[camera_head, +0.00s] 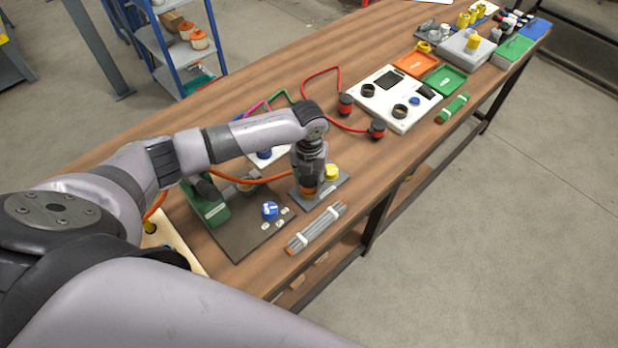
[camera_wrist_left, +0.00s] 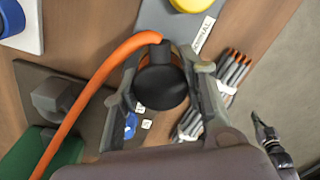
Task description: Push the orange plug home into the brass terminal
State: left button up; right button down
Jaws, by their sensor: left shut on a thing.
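My left gripper (camera_head: 308,184) points down over the grey plate (camera_head: 336,186) near the front edge of the bench. It is shut on the orange plug (camera_head: 306,191), which shows below the fingers in the head view. In the left wrist view the plug's black back end (camera_wrist_left: 160,82) sits between the two fingers, with its orange cable (camera_wrist_left: 92,88) curving off to the lower left. The brass terminal is hidden under the plug and gripper, so I cannot tell how deep the plug sits.
A yellow round part (camera_head: 331,171) stands on the grey plate close behind the gripper. A dark plate (camera_head: 240,236) with a blue knob (camera_head: 270,210) lies to the left. A bundle of grey rods (camera_head: 318,228) lies in front. A white panel (camera_head: 396,98) stands further right.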

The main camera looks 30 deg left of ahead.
pick_arm(q)
jog(key=o, duration=1.4)
jog(key=shift+c, duration=0.2)
notch_tip(320, 180, up, 12)
